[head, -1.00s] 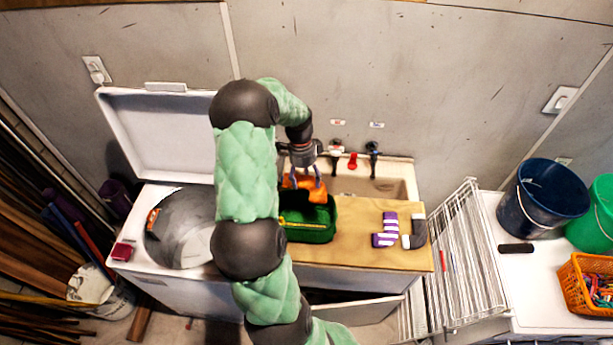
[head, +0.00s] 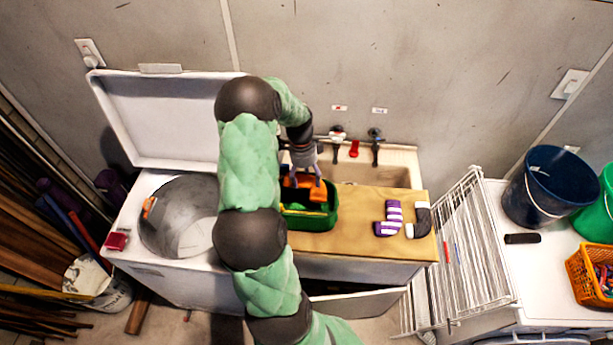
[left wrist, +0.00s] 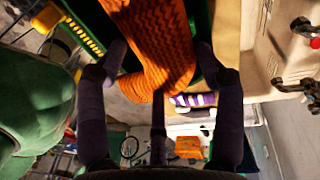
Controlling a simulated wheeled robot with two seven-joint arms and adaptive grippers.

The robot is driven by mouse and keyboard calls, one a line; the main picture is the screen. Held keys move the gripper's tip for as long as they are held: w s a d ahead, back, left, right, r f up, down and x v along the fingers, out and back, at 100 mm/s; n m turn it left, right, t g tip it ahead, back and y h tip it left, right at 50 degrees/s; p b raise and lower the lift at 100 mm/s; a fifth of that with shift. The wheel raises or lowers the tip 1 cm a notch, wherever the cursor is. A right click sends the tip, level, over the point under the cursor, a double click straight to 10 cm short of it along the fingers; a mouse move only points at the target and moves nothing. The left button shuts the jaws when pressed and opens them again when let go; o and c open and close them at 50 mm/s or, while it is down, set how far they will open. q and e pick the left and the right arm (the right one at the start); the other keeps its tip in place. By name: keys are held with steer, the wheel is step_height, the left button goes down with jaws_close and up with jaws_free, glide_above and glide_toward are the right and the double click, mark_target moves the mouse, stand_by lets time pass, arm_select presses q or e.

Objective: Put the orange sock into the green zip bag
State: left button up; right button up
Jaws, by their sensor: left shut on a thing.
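The orange sock (head: 316,193) is held in my left gripper (head: 305,186), whose purple fingers close on it. It also hangs large between the fingers in the left wrist view (left wrist: 158,45). The green zip bag (head: 318,222) stands open on the tan counter, and the sock is over its opening, at its back part. A yellow zip strip (left wrist: 80,33) shows beside the sock in the left wrist view. My left arm hides the bag's left side. I cannot tell whether the sock touches the bag's inside. My right gripper is not in view.
A purple-and-white striped sock (head: 390,219) and a dark-and-white sock (head: 419,220) lie right of the bag. Behind are the sink (head: 370,176) and taps (head: 375,145). The open washer drum (head: 175,215) is left; a wire rack (head: 470,250) is right.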

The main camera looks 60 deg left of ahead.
arm_select(q)
steer(key=o, duration=1.4)
step_height(320, 180, up, 9)
steer(key=p, duration=0.5)
stand_by(0.6)
